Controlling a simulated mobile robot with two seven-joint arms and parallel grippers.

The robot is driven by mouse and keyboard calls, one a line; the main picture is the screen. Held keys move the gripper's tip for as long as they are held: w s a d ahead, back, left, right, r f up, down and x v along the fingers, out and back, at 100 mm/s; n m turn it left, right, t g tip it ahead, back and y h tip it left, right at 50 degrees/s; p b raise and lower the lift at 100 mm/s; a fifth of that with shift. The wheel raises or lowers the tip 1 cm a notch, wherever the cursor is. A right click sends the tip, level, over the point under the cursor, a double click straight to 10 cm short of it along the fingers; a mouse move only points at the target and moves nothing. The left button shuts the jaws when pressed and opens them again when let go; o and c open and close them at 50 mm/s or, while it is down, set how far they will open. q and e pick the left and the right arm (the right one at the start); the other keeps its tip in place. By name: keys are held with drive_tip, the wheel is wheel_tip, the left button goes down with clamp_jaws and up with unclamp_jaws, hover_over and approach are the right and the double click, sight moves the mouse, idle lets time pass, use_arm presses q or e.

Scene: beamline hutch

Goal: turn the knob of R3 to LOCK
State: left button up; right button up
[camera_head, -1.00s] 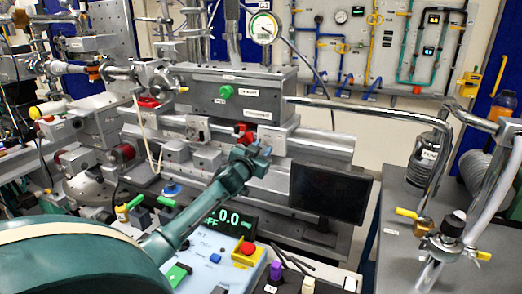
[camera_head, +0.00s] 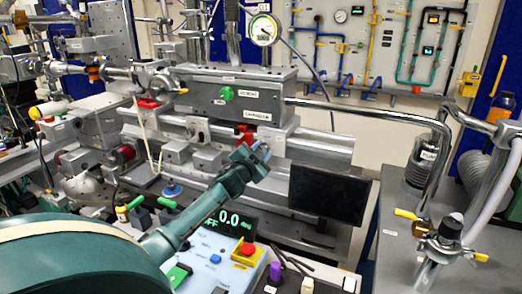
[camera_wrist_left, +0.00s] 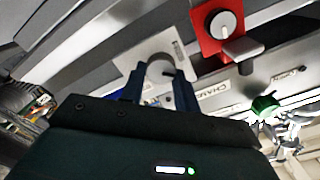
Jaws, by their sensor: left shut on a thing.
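My left gripper (camera_head: 259,154) reaches to the front of the grey rail assembly. In the left wrist view my left gripper (camera_wrist_left: 160,82) has its two dark blue fingers on either side of a round grey knob (camera_wrist_left: 160,68) and is shut on it. The knob sits on a pale metal plate (camera_wrist_left: 176,45) with a small label that I cannot read, so I cannot confirm it is R3. The knob's pointer and any LOCK mark are not readable. My right gripper is not in view.
A red plate with a round silver knob (camera_wrist_left: 223,25) sits close beside the held knob. A green knob (camera_head: 226,93) is on the grey housing above. A dark monitor (camera_head: 327,194) stands to the right, and a control panel with a red button (camera_head: 247,249) lies below.

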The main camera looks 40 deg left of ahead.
use_arm(q)
drive_tip(key=m, duration=0.5)
drive_tip(key=shift+d+f+m, duration=0.1)
drive_tip(key=shift+m, duration=0.2)
drive_tip(key=shift+f+m+p, duration=0.15)
drive_tip(key=shift+m+p, duration=0.2)
drive_tip(key=shift+m, duration=1.75)
drive_tip(key=o, duration=1)
drive_tip(key=b+v, duration=0.1)
drive_tip(key=v, duration=1.2)
drive_tip(key=shift+s, duration=0.1)
